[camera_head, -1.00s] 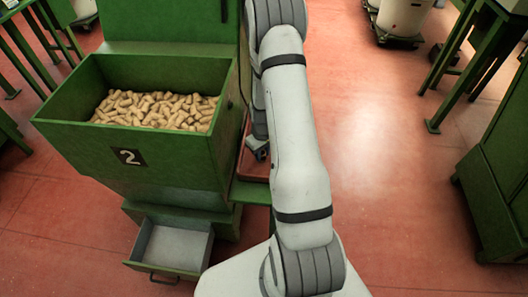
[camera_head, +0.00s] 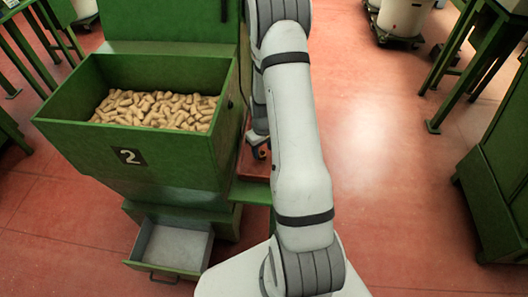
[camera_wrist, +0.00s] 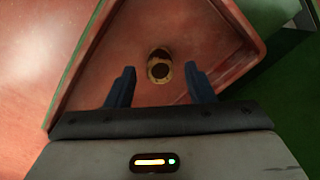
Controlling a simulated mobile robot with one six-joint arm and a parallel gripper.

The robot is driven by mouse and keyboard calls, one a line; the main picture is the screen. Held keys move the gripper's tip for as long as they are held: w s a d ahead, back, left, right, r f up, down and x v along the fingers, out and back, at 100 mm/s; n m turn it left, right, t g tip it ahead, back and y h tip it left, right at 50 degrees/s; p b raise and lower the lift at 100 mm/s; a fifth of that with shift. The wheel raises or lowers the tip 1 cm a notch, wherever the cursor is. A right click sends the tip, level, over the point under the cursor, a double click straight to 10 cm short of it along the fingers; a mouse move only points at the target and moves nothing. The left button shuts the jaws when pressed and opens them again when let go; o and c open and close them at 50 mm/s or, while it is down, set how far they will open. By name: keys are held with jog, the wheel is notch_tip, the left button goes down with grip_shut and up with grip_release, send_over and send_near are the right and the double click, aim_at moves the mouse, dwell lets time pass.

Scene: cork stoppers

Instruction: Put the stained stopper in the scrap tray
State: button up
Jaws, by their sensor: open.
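A single tan cork stopper (camera_wrist: 163,54) with a dark face is in a red tray (camera_wrist: 115,55) in the wrist view. It appears centred between my fingertips, clear of both; its height above the tray floor is hard to judge. My gripper (camera_wrist: 159,70) is open, its two dark blue fingers on either side of the stopper. In the head view my gripper (camera_head: 258,147) is partly hidden behind my arm, over the red tray (camera_head: 250,167), and the stopper cannot be made out.
A green bin (camera_head: 150,165) marked 2, full of corks (camera_head: 155,108), stands left of the tray. An open grey drawer (camera_head: 172,245) sticks out below it. A green cabinet (camera_head: 495,180) is at the far right. Red floor (camera_head: 390,190) is clear between.

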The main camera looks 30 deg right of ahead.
notch_tip(320, 180, up, 10)
notch_tip(320, 180, up, 13)
jog(key=t, duration=0.1)
send_over(262, 153)
jog(key=s+a, duration=0.6)
jog(key=a, duration=0.1)
jog(key=s+a+r+m, duration=0.1)
jog(key=s+a+r, duration=0.2)
jog(key=s, duration=0.3)
jog(key=s+a+r+m+t, duration=0.1)
jog(key=s+a+r, duration=0.2)
jog(key=s+r, duration=0.2)
jog(key=shift+s+a+r, duration=0.2)
jog(key=shift+s+r, duration=0.15)
jog(key=shift+s, duration=0.75)
